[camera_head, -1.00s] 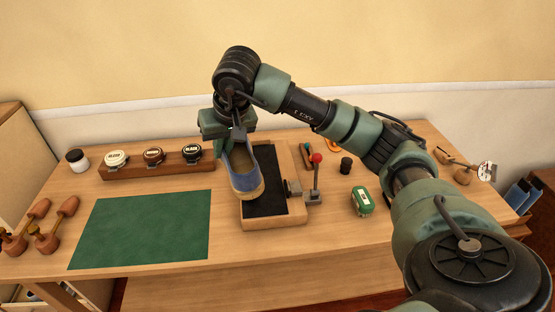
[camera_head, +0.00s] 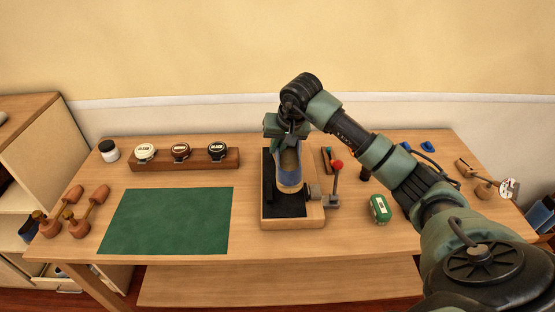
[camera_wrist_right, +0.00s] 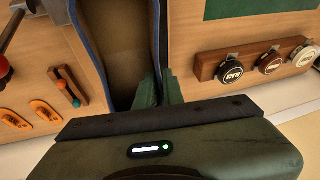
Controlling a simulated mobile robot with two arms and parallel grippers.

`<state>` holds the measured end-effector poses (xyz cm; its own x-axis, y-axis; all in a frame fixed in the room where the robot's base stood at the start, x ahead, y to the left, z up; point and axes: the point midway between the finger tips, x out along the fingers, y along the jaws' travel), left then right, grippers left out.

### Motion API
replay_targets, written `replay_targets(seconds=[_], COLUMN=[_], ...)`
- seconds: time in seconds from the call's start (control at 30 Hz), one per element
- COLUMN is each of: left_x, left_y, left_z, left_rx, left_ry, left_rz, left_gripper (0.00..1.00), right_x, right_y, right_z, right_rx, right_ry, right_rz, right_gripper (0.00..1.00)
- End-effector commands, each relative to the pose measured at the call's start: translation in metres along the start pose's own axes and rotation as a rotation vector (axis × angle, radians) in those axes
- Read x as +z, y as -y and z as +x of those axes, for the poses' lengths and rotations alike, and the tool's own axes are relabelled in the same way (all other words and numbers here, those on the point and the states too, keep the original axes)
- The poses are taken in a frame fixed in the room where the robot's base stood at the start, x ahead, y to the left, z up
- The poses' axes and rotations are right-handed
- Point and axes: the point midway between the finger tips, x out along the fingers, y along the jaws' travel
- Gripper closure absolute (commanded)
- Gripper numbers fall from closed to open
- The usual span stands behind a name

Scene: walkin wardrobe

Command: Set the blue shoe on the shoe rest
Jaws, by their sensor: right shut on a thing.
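The blue shoe (camera_head: 288,178) is over the black pad of the wooden shoe rest (camera_head: 292,224), its toe toward the front. I cannot tell whether its sole touches the pad. My right gripper (camera_head: 287,135) is shut on the shoe's heel end at the back of the rest. In the right wrist view the shoe (camera_wrist_right: 115,45) runs away from the fingers (camera_wrist_right: 158,92), which pinch its rim. A clamp lever with a red knob (camera_head: 337,164) stands at the rest's right side. My left gripper is not in view.
A green mat (camera_head: 165,220) lies left of the rest. A wooden holder (camera_head: 200,163) with polish tins stands behind the mat. Wooden shoe trees (camera_head: 90,205) lie at the left. A green box (camera_head: 380,208) and a dark cylinder (camera_head: 365,173) are to the right.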

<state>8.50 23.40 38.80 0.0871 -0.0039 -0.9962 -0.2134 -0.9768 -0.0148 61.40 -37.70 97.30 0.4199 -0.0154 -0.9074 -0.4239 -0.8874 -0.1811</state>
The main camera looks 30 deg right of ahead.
Motion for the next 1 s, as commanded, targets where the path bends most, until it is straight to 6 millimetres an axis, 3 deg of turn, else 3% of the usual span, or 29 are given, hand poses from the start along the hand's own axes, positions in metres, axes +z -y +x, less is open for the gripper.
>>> replay_targets(seconds=[0.5,0.83,0.9,0.93,1.0], left_x=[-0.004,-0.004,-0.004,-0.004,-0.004], left_y=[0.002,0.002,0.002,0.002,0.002], left_z=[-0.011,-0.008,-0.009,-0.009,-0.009], left_rx=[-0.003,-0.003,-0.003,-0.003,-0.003], left_ry=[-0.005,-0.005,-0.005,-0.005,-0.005], left_rz=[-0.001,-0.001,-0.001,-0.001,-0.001], left_gripper=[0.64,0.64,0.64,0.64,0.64], right_x=[0.020,0.022,0.022,0.022,0.022], right_y=[-0.009,-0.011,-0.011,-0.011,-0.011], right_z=[0.050,0.055,0.054,0.054,0.054], right_rx=[-0.003,-0.001,-0.001,-0.001,-0.001], right_ry=[-0.001,-0.004,-0.001,-0.001,-0.001], right_rz=[0.002,0.000,0.000,0.000,0.000], right_gripper=[1.00,1.00,0.75,0.68,0.68])
